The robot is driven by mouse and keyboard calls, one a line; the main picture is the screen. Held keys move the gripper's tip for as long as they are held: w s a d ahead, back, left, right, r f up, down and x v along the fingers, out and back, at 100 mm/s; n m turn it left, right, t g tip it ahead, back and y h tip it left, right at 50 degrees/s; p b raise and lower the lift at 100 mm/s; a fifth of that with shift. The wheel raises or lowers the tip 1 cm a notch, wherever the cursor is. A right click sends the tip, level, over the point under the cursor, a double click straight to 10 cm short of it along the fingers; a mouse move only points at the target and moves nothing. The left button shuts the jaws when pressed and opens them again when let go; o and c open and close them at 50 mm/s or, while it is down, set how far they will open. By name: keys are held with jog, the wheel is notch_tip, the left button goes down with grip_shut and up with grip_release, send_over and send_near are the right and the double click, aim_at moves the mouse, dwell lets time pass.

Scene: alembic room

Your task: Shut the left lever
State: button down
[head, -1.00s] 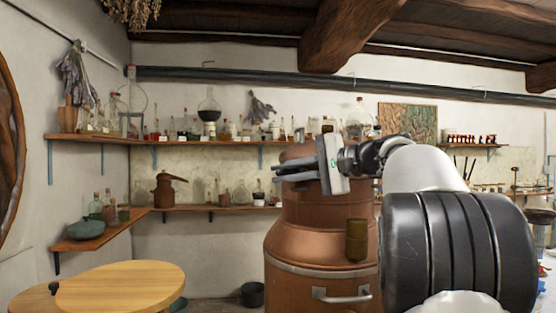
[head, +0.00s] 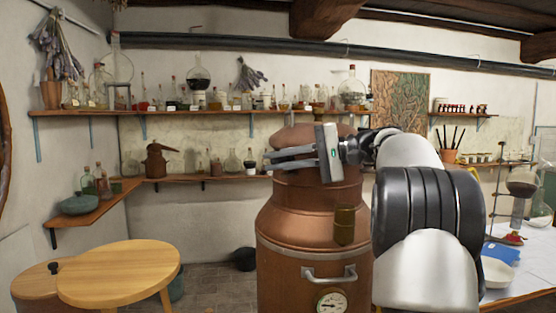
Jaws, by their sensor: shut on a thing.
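My gripper (head: 272,160) is in the middle of the head view, at the upper part of a large copper vessel (head: 285,218). Its two dark fingers point left and lie close together. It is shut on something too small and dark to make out. I cannot pick out the left lever for sure. My arm hides the vessel's right side.
A round wooden table (head: 118,272) stands at lower left, beside a lower wooden piece with a small dark knob (head: 53,267). A white-topped table (head: 515,280) with glassware is at right. Shelves of bottles line the back wall. Some floor shows left of the vessel.

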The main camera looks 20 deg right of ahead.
jog(key=c, duration=1.8)
grip_release()
jog(key=shift+o, duration=0.2)
jog(key=p+v, duration=0.2)
jog(key=v, duration=1.5)
jog(key=shift+d+r, duration=0.1)
